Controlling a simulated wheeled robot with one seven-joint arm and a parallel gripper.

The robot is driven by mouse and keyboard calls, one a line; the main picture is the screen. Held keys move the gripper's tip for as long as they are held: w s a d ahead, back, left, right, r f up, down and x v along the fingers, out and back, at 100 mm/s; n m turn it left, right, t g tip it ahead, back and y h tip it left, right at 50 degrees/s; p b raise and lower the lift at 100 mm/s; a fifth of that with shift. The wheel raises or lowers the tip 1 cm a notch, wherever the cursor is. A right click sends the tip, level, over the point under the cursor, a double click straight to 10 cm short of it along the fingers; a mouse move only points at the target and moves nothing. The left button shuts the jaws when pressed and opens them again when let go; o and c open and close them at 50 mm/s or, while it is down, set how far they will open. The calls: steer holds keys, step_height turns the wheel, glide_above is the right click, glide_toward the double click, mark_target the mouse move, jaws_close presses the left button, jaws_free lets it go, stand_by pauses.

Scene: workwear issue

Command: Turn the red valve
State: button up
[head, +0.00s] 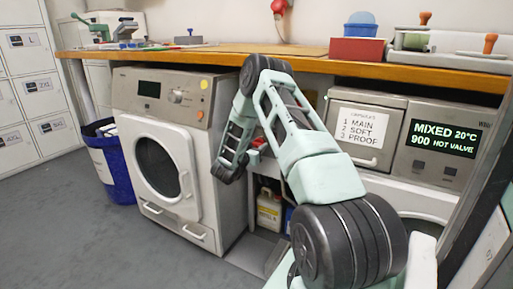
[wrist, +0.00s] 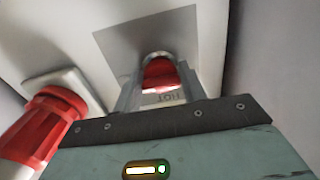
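In the wrist view the red valve (wrist: 160,75) shows on a pale panel, above an upside-down label reading "HOT" (wrist: 163,99). My gripper (wrist: 160,82) has one grey finger on each side of the valve, very close to it. I cannot tell whether the fingers touch it. In the head view my arm bends over and down at the gap between the two machines. The gripper and the valve between its fingers cannot be made out there.
A red and white fitting (wrist: 50,115) sits close left of my gripper. In the head view a washing machine (head: 165,150) stands left of my arm. A screen (head: 444,138) reads "MIXED 20°C 900 HOT VALVE". A wooden counter (head: 160,55) runs above; a blue bin (head: 110,165) stands at left.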

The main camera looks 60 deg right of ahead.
steer(key=c, duration=0.3)
steer(key=shift+r+p, duration=0.1)
steer(key=shift+p, duration=0.3)
steer(key=shift+a+r+n+p, duration=0.1)
steer(key=shift+r+n+p, duration=0.05)
steer(key=shift+n+p, duration=0.95)
steer(key=n+p, duration=0.2)
steer(key=shift+p, duration=0.4)
steer(key=n+p, duration=0.2)
steer(key=n, duration=0.2)
steer(key=shift+s+p, duration=0.1)
steer(key=shift+p, duration=0.25)
steer(key=n+p, duration=0.1)
steer(key=n, duration=0.3)
steer(key=shift+n+p, duration=0.3)
steer(key=shift+p, duration=0.1)
steer(key=shift+s+n+p, duration=0.15)
steer(key=shift+n+p, duration=0.25)
steer(key=shift+n, duration=2.2)
